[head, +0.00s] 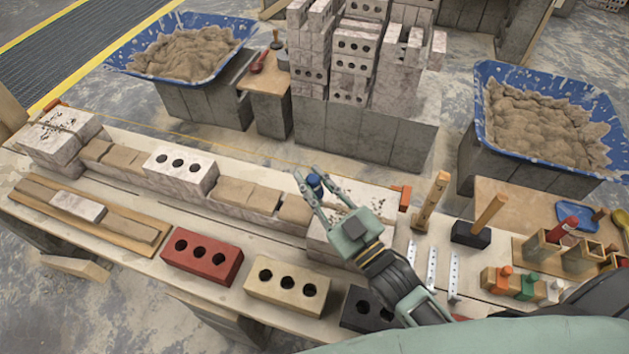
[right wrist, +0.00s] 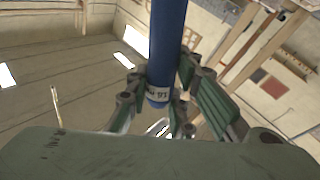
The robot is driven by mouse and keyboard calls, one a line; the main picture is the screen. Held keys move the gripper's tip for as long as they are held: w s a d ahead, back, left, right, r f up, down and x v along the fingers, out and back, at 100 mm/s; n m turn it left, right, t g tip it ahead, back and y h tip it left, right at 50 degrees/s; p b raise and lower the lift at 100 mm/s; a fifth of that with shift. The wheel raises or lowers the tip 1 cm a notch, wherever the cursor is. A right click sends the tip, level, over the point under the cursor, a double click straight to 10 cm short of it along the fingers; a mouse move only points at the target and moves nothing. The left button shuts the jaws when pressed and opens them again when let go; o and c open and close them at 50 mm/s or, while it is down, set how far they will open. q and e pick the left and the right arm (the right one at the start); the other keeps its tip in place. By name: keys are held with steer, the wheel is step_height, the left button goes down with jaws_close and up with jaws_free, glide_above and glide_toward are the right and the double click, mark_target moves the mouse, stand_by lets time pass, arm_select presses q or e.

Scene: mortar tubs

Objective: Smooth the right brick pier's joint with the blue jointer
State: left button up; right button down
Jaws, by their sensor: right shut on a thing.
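My right gripper (head: 318,198) is above the left part of the right brick pier (head: 378,200), a whitish pier at the right end of the brick course. The gripper is shut on the blue jointer (head: 314,181), and only a short blue piece of it shows between the fingers in the head view. In the right wrist view the jointer's blue handle (right wrist: 167,45) stands between the fingers, with a white label near its end. The jointer's working tip is hidden, and I cannot tell whether it touches the pier's joint. My left gripper is out of view.
Mortar beds and a white holed brick (head: 180,172) lie along the course left of the pier. A red brick (head: 202,259) and a cream brick (head: 288,286) lie in front. A hammer (head: 430,203) and an orange line block (head: 405,198) stand right. Blue mortar tubs (head: 483,108) are behind.

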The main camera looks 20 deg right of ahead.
steer(key=shift+f, duration=0.15)
steer(key=shift+s+d, duration=0.1)
steer(key=shift+s+d+p, duration=0.25)
steer(key=shift+d+p, duration=0.1)
steer(key=shift+p, duration=0.05)
steer(key=shift+s+d+p, duration=2.15)
steer(key=shift+s+d, duration=2.65)
steer(key=shift+d, duration=2.3)
steer(key=w+a+r+p, duration=0.2)
steer(key=a+r+p, duration=0.1)
steer(key=r+p, duration=0.3)
steer(key=shift+r+p, duration=0.2)
steer(key=shift+p, duration=0.2)
